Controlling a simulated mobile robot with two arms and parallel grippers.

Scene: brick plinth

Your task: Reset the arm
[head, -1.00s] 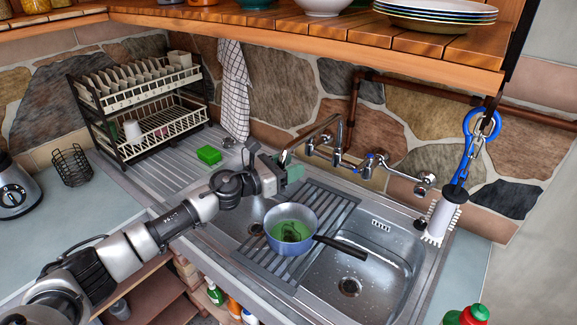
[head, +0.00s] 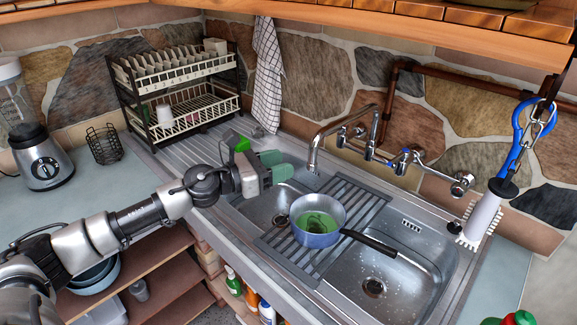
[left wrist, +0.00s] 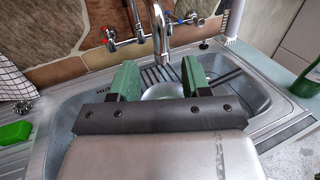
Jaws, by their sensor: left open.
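My left arm comes in from the left in the head view, over the front edge of the counter. Its gripper (head: 272,168) is above the left basin, with green fingers pointing right. In the left wrist view the two green fingers (left wrist: 158,82) stand apart with nothing between them, so it is open and empty. A blue-grey saucepan (head: 318,238), green inside with a black handle, sits on the dark drying rack across the sink, to the right of and below the gripper. It is partly hidden behind the gripper in the left wrist view. My right gripper is not in view.
The steel sink (head: 412,285) has wall taps (head: 405,160) and a spout behind it. A dish rack (head: 180,95), a green sponge (head: 240,143) and a hanging towel (head: 267,75) are at the back left. A blender (head: 40,160) and wire basket (head: 103,145) stand on the left counter.

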